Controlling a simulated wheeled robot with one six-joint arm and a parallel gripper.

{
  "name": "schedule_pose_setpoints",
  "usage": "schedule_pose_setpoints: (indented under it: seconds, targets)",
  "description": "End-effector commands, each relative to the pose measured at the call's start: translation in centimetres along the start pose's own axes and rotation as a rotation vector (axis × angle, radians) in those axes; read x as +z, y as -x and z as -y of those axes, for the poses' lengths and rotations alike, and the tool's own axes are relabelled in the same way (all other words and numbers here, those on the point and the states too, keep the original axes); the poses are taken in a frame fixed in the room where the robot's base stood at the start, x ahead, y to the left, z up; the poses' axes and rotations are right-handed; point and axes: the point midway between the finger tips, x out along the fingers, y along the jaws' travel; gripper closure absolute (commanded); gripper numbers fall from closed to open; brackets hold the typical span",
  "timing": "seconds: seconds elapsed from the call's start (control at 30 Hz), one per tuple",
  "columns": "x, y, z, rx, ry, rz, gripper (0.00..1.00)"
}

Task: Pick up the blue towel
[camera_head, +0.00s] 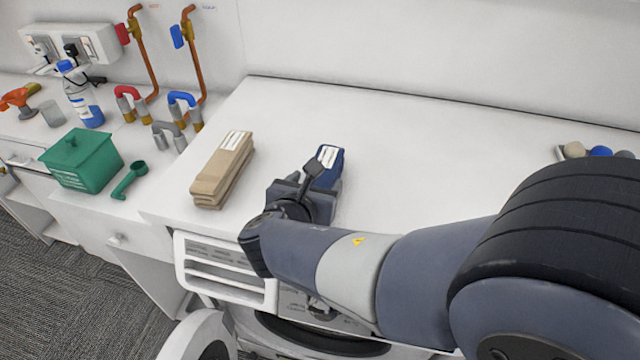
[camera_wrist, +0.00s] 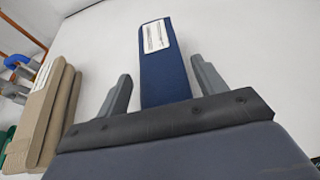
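The blue towel (camera_head: 330,159) is a folded dark blue block with a white label, lying on the white worktop. My gripper and arm hide the near part of the towel.
A stack of folded beige towels (camera_head: 222,170) lies just left of my gripper. A green box (camera_head: 82,161) and green scoop (camera_head: 129,181) stand further left. The worktop (camera_head: 420,135) behind and right of the towel is clear.

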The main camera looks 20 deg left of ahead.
Motion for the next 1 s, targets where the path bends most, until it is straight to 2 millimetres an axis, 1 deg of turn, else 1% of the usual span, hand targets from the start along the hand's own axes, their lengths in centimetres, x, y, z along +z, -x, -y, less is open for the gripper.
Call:
schedule_pose_setpoints:
  seconds: [0.03, 0.07, 0.57, 0.6, 0.83, 0.93, 1.0]
  targets:
    - [0.0, 0.0, 0.0, 0.0, 0.0, 0.0, 0.38]
    - [0.0, 0.0, 0.0, 0.0, 0.0, 0.0, 0.4]
    - [0.0, 0.0, 0.0, 0.0, 0.0, 0.0, 0.81]
    - [0.1, 0.0, 0.0, 0.0, 0.0, 0.002, 0.83]
    - [0.3, 0.1, 0.0, 0.001, -0.001, 0.003, 0.83]
    - [1.3, 0.5, -0.1, 0.001, -0.004, 0.005, 0.83]
    - [2.4, 1.0, 0.0, 0.002, -0.006, 0.005, 0.83]
